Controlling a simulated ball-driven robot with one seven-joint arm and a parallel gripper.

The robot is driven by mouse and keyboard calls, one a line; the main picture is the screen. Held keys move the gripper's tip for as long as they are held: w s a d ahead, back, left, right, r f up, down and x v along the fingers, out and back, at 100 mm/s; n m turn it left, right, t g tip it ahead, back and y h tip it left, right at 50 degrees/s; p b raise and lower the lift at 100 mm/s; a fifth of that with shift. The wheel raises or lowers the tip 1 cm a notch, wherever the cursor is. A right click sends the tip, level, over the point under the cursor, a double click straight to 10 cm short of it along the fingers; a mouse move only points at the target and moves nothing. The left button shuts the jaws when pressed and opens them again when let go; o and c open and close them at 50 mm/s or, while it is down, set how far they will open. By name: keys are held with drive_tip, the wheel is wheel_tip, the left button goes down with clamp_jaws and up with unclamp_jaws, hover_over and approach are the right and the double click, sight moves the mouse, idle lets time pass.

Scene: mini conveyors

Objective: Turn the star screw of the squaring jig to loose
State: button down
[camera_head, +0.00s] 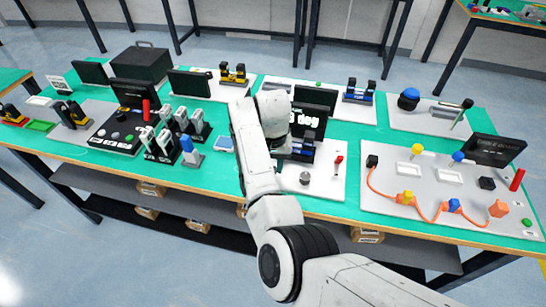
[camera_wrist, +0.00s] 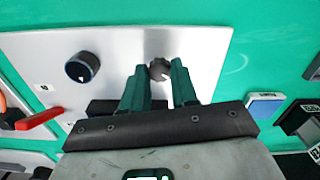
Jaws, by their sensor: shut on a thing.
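The star screw (camera_wrist: 159,69) is a dark lobed knob on a pale metal plate (camera_wrist: 115,45) in the wrist view. My gripper (camera_wrist: 159,67) has its two green fingers on either side of the screw, shut on it. The contact faces are partly hidden by the fingers. In the head view my arm covers my gripper and the screw. A dark block (camera_wrist: 105,106) of the station shows behind the fingers in the wrist view. I cannot read the screw's turn position.
A round black knob (camera_wrist: 82,67) and a red lever (camera_wrist: 40,117) share the plate. A blue-topped box (camera_wrist: 265,106) lies right of it. In the head view a black screen (camera_head: 315,98) stands close beside my arm. Bare green tabletop (camera_wrist: 275,40) shows beyond the plate.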

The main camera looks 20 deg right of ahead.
drive_tip(key=n+p, duration=0.2)
drive_tip(key=n, duration=0.2)
drive_tip(key=shift+d+r+p, duration=0.1)
drive_tip(key=shift+r+p, duration=0.05)
drive_tip(key=shift+p, duration=0.25)
drive_tip(key=shift+n+p, duration=0.6)
drive_tip(key=shift+n, duration=0.9)
drive_tip(key=c, duration=0.9)
unclamp_jaws()
drive_tip(key=shift+o, duration=0.2)
wheel_tip(320, 180, up, 11)
drive_tip(key=shift+f, duration=0.2)
